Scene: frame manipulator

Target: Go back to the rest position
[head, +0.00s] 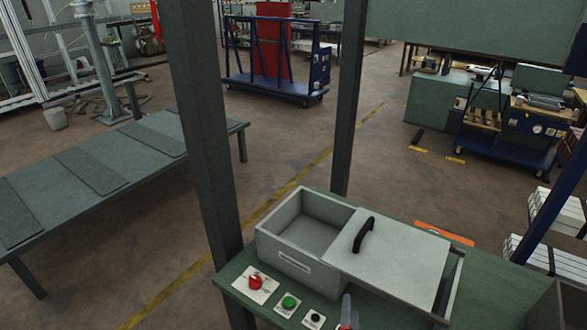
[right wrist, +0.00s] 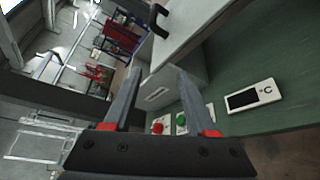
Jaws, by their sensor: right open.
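My right gripper (head: 347,312) shows only in part at the bottom edge of the head view, just right of the small black button. In the right wrist view its two grey fingers (right wrist: 159,70) stand apart with nothing between them. A grey box (head: 285,262) with a flat lid (head: 395,255) and a black handle (head: 364,234) sits on the green table beyond the gripper. The lid covers the right part, leaving the left compartment open and empty. The handle also shows in the right wrist view (right wrist: 158,20), clear of the fingers. My left gripper is not in view.
On the green table (head: 490,290), a red button (head: 256,282), a green button (head: 289,302) and a black button (head: 315,318) line the front of the box. Dark posts (head: 203,130) rise at the table's left and far side. A long grey bench (head: 110,170) stands at left.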

